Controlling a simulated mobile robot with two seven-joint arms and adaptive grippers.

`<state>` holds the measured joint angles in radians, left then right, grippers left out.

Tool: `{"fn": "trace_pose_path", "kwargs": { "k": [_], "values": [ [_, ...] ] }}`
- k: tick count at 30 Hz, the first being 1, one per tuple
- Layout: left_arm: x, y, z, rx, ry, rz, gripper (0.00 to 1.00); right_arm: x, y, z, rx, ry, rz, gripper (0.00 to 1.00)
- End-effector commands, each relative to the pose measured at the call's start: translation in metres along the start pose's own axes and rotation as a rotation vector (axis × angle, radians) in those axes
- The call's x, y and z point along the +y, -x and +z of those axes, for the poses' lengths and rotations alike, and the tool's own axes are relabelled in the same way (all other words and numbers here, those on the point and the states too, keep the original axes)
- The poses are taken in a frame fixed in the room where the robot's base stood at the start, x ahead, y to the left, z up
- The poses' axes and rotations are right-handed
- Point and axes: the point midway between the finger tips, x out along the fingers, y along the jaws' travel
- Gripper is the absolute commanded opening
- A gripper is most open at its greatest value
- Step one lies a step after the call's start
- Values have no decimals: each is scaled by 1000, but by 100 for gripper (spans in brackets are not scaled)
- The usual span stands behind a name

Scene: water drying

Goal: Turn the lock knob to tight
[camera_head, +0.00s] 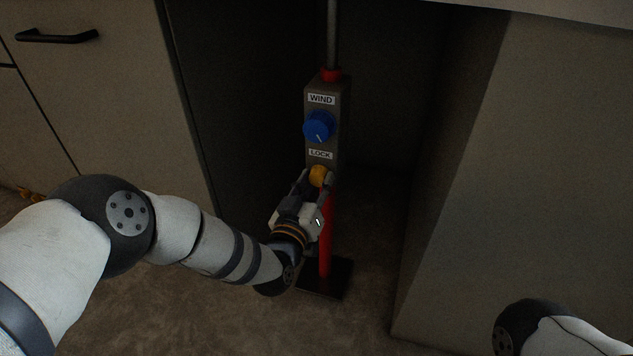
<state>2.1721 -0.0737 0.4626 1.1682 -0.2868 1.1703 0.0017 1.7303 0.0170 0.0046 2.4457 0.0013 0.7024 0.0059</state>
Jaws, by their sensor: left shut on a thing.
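The lock knob (318,176) is yellow-orange and sits under the LOCK label (320,155) on a grey box (313,112). My left gripper (318,180) is shut on the lock knob, with a finger on either side of it. The fingers hide part of the knob, and I cannot read its pointer. A blue knob (318,127) with a white line sits above, under the WIND label (321,99). My right gripper is out of view; only part of my right arm shows at the lower right.
The box is on a red post (325,245) with a dark base plate (326,278) on brown floor. It stands in a dark recess between a drawer cabinet (90,85) at left and a grey-brown panel (510,190) at right. A pale countertop edge (570,10) overhangs at the top right.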

Motion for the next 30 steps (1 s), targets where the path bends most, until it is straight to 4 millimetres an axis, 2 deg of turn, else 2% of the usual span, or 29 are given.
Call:
{"fn": "trace_pose_path", "kwargs": {
  "k": [14,15,18,26,30],
  "values": [
    [-1,-1,-3,8,-17,-1,4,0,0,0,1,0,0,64],
    [-1,-1,-3,8,-17,-1,34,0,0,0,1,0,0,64],
    [-1,-1,-3,7,-16,-1,52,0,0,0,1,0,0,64],
    [0,0,-1,3,-15,0,52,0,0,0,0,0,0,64],
    [-1,14,0,-1,-14,0,52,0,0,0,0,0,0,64]
  ]
}}
